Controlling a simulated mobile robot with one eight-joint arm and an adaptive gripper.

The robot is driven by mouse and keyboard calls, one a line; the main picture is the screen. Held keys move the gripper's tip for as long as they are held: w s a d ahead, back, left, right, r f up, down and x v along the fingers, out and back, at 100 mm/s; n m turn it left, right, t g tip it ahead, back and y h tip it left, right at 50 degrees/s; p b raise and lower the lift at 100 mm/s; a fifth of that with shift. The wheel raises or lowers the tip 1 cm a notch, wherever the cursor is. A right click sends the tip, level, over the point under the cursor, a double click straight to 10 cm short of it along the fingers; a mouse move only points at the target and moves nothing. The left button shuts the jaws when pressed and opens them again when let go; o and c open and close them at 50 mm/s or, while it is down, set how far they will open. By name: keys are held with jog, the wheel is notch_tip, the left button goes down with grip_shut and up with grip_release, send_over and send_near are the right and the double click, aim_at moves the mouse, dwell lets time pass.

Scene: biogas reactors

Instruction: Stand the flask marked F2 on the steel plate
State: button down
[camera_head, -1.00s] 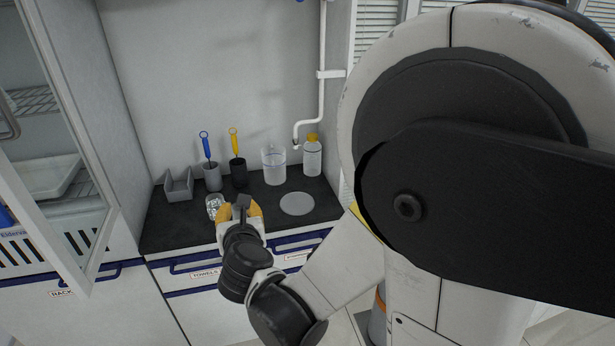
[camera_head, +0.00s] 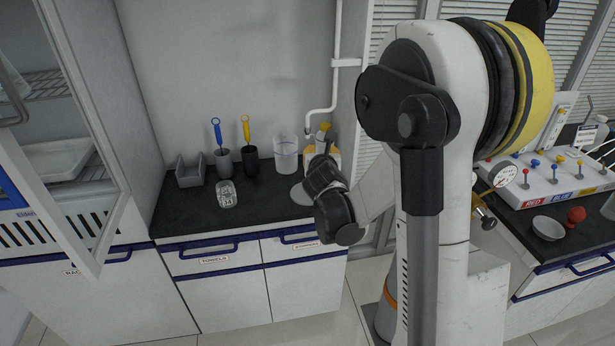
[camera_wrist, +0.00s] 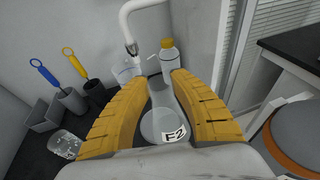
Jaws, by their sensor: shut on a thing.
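The flask marked F2 (camera_wrist: 158,112) is clear and conical. In the wrist view it is between the yellow fingers of my gripper (camera_wrist: 160,84), which is shut on it. Its white F2 label faces the camera.
A clear beaker (camera_head: 286,155) and a yellow-capped bottle (camera_wrist: 168,58) stand behind the plate. A clear glass item (camera_head: 227,194) with white markings is on the counter to the left. Two brush holders (camera_head: 224,163) and a grey rack (camera_head: 190,174) stand behind it. A white pipe (camera_head: 334,70) hangs close above.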

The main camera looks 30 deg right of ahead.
jog(key=w+f+b, duration=0.4)
jog(key=w+f, duration=0.4)
jog(key=f, duration=0.1)
jog(key=shift+w+d, duration=0.15)
jog(key=shift+w, duration=0.15)
jog(key=shift+f+b, duration=0.2)
jog(key=shift+b, duration=0.1)
jog(key=shift+f, duration=0.2)
jog(key=c, duration=1.2)
grip_release()
jog(key=shift+r, duration=0.1)
jog(key=shift+o, duration=0.2)
jog(key=shift+r, duration=0.1)
